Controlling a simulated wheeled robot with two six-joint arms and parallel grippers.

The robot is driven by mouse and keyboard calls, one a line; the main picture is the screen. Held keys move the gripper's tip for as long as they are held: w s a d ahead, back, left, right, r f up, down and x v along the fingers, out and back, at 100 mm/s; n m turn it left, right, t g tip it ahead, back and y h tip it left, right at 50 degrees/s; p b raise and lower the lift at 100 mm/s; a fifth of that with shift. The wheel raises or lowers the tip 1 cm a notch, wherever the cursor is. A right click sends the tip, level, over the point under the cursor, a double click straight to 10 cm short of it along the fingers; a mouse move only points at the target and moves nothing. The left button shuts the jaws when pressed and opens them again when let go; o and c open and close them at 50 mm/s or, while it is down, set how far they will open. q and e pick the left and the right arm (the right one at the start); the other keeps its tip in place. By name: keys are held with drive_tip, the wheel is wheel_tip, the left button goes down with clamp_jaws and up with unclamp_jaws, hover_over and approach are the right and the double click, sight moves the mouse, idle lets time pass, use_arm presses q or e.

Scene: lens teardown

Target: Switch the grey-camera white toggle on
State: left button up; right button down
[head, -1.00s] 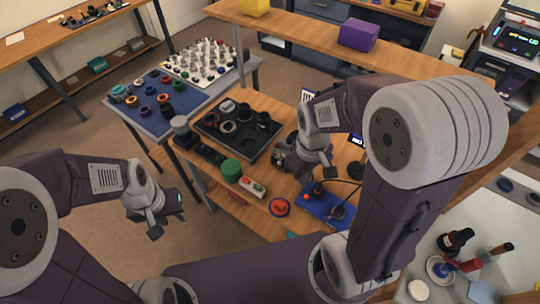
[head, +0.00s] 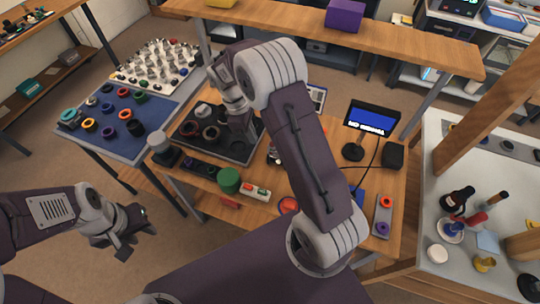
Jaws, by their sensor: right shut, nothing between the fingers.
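The grey camera and its white toggle cannot be made out; my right arm covers part of the wooden workbench (head: 305,183). A small grey and dark shape (head: 273,157) shows just left of that arm, too hidden to identify. My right gripper (head: 240,135) points down over the right part of the black parts tray (head: 222,153), shut and empty. Whether it touches anything there cannot be told. My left gripper (head: 133,232) is open and empty over the floor, left of the workbench.
A monitor (head: 371,118) reads "NO SIGNAL" beside a black box (head: 393,155), with cables nearby. A green cylinder (head: 229,180) and a button box (head: 255,192) sit at the bench front. A blue mat (head: 113,148) with rings lies left. A shelf (head: 400,44) crosses behind.

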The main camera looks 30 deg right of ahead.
drive_tip(key=s+d+f+p, duration=0.1)
drive_tip(key=s+d+f, duration=0.1)
drive_tip(key=f, duration=0.3)
drive_tip(key=s+d+f+p, duration=0.1)
drive_tip(key=d+f, duration=0.2)
drive_tip(key=f, duration=0.2)
drive_tip(key=shift+s+f, duration=0.2)
drive_tip(key=shift+s, duration=0.2)
